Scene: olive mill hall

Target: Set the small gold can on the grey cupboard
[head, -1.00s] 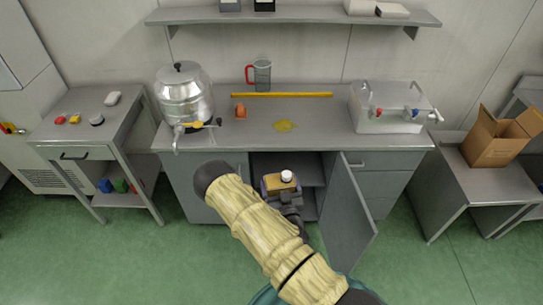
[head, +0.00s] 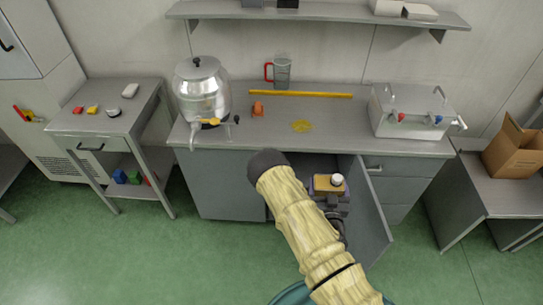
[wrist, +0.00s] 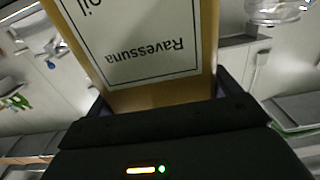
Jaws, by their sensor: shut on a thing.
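The small gold can (head: 326,186), with a white cap, is held in my gripper (head: 333,203). It shows in front of the open compartment of the grey cupboard (head: 228,182), near the open door (head: 366,212). In the wrist view the can (wrist: 190,88) fills the space between the fingers, its white label reading "Ravessuna" upside down. My gripper (wrist: 160,110) is shut on it. The cupboard's worktop has bare grey room in its front middle. My forearm hides part of the cupboard's front and the lower compartment.
The open door juts into the floor space.

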